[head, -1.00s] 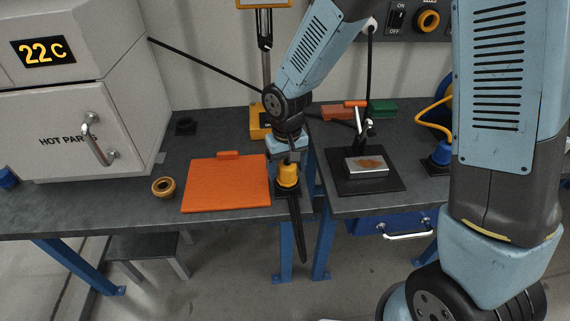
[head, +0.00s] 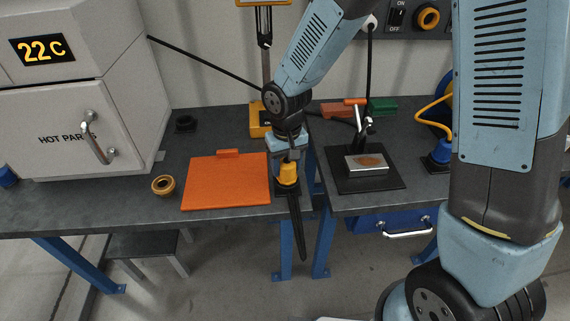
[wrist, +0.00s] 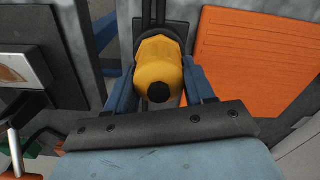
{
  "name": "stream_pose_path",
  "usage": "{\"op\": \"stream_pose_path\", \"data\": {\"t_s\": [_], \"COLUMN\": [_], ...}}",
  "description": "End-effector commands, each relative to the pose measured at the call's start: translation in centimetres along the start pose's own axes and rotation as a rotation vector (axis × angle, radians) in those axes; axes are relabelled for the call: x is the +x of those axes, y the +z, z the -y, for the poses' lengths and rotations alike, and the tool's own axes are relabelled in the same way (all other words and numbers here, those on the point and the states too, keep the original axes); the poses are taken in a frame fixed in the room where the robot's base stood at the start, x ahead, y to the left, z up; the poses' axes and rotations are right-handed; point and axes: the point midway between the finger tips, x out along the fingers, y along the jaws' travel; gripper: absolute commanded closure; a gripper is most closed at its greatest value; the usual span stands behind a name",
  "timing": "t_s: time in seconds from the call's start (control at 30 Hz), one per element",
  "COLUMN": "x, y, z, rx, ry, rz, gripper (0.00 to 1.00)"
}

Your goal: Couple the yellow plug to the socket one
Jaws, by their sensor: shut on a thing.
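The yellow plug (head: 287,175) is at the front edge of the left bench, with a black hose (head: 296,228) hanging from it past the edge. My gripper (head: 287,168) reaches it from above and is shut on it. In the wrist view the yellow plug (wrist: 159,68) sits between my two blue fingers, with its dark round end towards the camera. A dark holder shows around its far end; I cannot tell whether they touch. A yellow-ringed round socket (head: 428,19) is on the dark wall panel at upper right. No label shows which is socket one.
An orange board (head: 226,184) lies just left of the plug. A black stand (head: 367,178) is on the right bench, across a gap. A blue plug (head: 440,152) stands there too.

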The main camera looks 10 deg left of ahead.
Motion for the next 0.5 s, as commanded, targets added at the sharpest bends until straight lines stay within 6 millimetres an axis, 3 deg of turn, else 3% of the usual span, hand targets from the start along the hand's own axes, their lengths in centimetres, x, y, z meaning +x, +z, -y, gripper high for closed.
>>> {"op": "stream_pose_path", "data": {"t_s": [0.5], "x": [-0.92], "y": [-0.06], "z": [-0.02], "rx": [0.000], "ry": [0.000], "rz": [-0.002], "gripper": [0.83]}}
